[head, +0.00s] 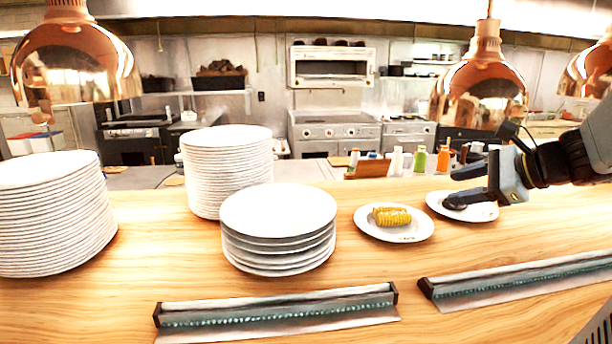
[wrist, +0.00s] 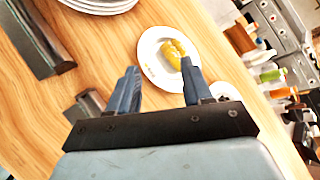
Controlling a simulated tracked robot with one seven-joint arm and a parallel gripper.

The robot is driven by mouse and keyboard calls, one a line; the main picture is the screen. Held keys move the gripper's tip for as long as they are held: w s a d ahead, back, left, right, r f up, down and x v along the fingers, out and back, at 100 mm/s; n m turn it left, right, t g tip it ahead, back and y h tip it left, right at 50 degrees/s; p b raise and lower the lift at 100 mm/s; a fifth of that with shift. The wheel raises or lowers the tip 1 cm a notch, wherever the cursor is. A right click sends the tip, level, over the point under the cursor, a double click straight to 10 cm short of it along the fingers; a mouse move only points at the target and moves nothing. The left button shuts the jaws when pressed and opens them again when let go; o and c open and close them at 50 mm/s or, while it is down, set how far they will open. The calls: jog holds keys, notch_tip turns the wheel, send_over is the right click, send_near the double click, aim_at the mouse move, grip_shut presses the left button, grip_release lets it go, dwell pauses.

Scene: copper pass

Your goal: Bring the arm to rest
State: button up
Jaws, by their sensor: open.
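My gripper (head: 466,186) reaches in from the right in the head view, above the wooden counter and over the right-hand white plate (head: 480,212). In the wrist view my gripper (wrist: 158,78) has its two blue-grey fingers apart with nothing between them. A white plate (head: 372,229) with yellow corn pieces (head: 392,216) lies left of the gripper; the corn (wrist: 173,52) also shows beyond the fingertips in the wrist view. Part of the right-hand plate is hidden by my gripper, and I cannot tell whether the finger touches it.
Stacks of white plates (head: 278,225) stand on the left and middle of the counter (head: 350,270). Copper heat lamps (head: 482,90) hang above, one close over my gripper. Two metal ticket rails (head: 280,310) lie along the front. Bottles (head: 420,159) stand behind.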

jog(key=s+a+f+n+g+h, duration=0.1)
jog(key=s+a+n+g+h, duration=0.1)
jog(key=n, duration=0.8)
jog(key=s+a+f+n+g+h, duration=0.1)
jog(key=s+a+f+n+h, duration=0.1)
jog(key=s+a+n+h, duration=0.3)
jog(key=shift+s+a+f+n+g+h, duration=0.3)
jog(key=shift+s+a+n, duration=0.45)
jog(key=shift+s+n, duration=1.7)
jog(key=shift+w+r, duration=0.1)
jog(key=shift+w, duration=0.05)
jog(key=shift+d, duration=0.1)
